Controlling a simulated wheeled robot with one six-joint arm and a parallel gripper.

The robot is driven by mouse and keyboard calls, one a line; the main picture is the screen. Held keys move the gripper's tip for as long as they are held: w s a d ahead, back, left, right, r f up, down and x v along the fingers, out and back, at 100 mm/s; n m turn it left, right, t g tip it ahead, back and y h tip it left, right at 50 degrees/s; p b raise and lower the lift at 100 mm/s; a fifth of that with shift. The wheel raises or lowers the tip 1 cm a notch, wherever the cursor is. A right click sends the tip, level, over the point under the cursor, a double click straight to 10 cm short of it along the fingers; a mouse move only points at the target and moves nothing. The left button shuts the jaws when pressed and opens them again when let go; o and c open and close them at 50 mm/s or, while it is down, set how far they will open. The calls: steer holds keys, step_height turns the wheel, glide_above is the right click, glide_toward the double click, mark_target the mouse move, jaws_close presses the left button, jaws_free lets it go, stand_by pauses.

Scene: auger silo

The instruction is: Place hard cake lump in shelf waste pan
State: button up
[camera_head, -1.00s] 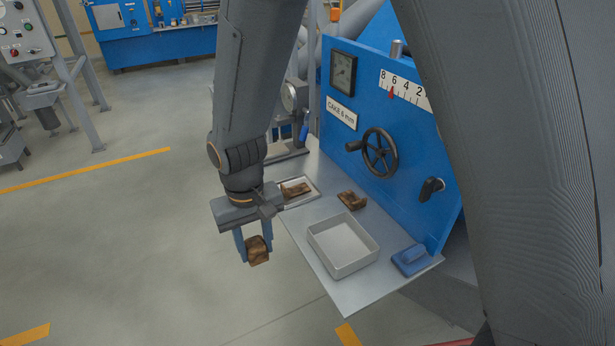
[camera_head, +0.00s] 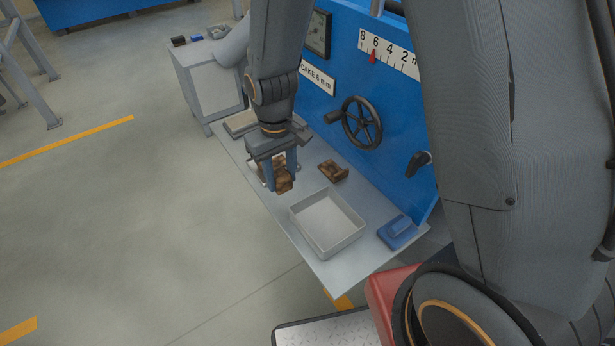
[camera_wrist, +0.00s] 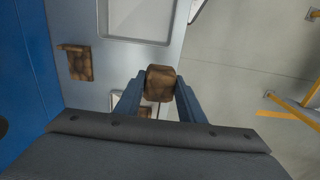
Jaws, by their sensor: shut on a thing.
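My gripper (camera_head: 281,181) is shut on a brown lump (camera_head: 285,183), held between its two blue fingers. In the wrist view the lump (camera_wrist: 160,84) sits between the fingertips. In the head view it appears over the shelf (camera_head: 297,248), left of the empty, light grey square pan (camera_head: 334,249). A second brown piece (camera_head: 333,170) lies on the shelf behind the pan, and also shows in the wrist view (camera_wrist: 79,64). Another brown piece, in a shallow white tray, is mostly hidden behind my gripper.
A blue block-like tool (camera_head: 397,231) lies right of the pan. The blue panel (camera_head: 329,105) with a black handwheel (camera_head: 361,123) rises behind the shelf. A grey cabinet (camera_head: 208,85) stands beyond the shelf's far end. Open floor lies to the left.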

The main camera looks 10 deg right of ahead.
steer(key=w+d, duration=0.1)
steer(key=d, duration=0.1)
steer(key=d+f+p, duration=0.1)
steer(key=d, duration=0.1)
steer(key=w+d+f+p, duration=0.1)
steer(key=d, duration=0.1)
steer(key=shift+w+d+f, duration=0.2)
steer(key=shift+w+d, duration=0.15)
steer(key=shift+f+p, duration=0.7)
steer(key=shift+f, duration=0.9)
steer(key=shift+w+d+f+p, duration=0.1)
steer(key=shift+f+p, duration=0.15)
steer(key=shift+f, duration=0.1)
steer(key=shift+w+d+f+p, duration=0.1)
steer(key=shift+f+p, duration=0.1)
steer(key=shift+f, duration=0.15)
steer(key=shift+f, duration=0.1)
steer(key=o, duration=1.1)
